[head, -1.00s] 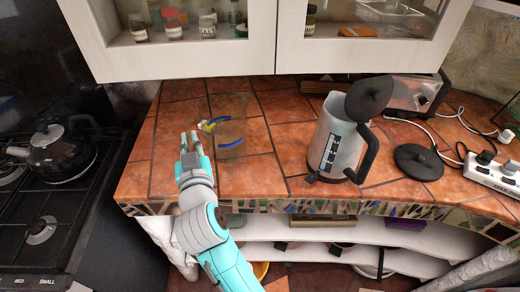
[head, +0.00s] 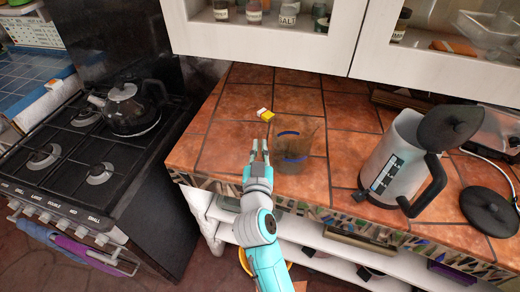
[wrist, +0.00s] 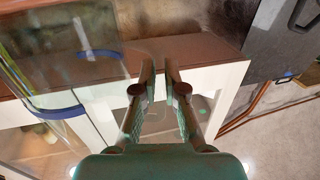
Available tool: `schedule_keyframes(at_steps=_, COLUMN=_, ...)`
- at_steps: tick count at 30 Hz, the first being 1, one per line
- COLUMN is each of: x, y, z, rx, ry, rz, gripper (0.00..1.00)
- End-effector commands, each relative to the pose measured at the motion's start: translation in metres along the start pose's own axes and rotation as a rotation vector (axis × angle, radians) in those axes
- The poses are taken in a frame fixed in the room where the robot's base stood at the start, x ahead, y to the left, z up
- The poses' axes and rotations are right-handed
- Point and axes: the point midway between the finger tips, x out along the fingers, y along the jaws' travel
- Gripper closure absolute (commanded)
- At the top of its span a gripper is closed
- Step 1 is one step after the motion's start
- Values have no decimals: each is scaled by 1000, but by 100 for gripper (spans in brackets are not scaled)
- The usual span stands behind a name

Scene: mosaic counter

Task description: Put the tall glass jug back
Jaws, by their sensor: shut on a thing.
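The tall glass jug (head: 293,160) is clear with blue bands, at the front left of the tiled counter in the head view. In the wrist view its clear wall and blue band (wrist: 55,112) fill the left side. My gripper (head: 260,148) is just left of the jug, at its handle side. In the wrist view the two fingers (wrist: 158,68) stand close together with a narrow gap, shut on what seems to be the jug's clear handle, which is hard to make out. I cannot tell whether the jug's base touches the counter.
A metal kettle (head: 398,160) with a black lid and handle stands to the right, beside a round black base (head: 489,209). The stove (head: 100,150) is left. Bare tiles (head: 345,115) lie between jug and kettle.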

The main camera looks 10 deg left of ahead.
Motion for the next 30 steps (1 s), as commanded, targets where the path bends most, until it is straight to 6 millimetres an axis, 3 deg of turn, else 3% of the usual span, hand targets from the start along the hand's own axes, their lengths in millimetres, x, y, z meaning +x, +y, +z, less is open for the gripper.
schedule_keyframes(at_steps=12, x=0, y=0, z=8, rx=-1, ry=2, rz=-1, gripper=100)
schedule_keyframes(at_steps=13, x=0, y=0, z=9, rx=0, ry=0, rz=0, gripper=88)
schedule_keyframes(at_steps=16, x=0, y=0, z=8, rx=0, ry=1, rz=0, gripper=65)
schedule_keyframes(at_steps=26, x=0, y=0, z=6, rx=1, ry=2, rz=0, gripper=65)
schedule_keyframes(at_steps=30, x=-12, y=-1, z=6, rx=0, ry=0, rz=-2, gripper=65)
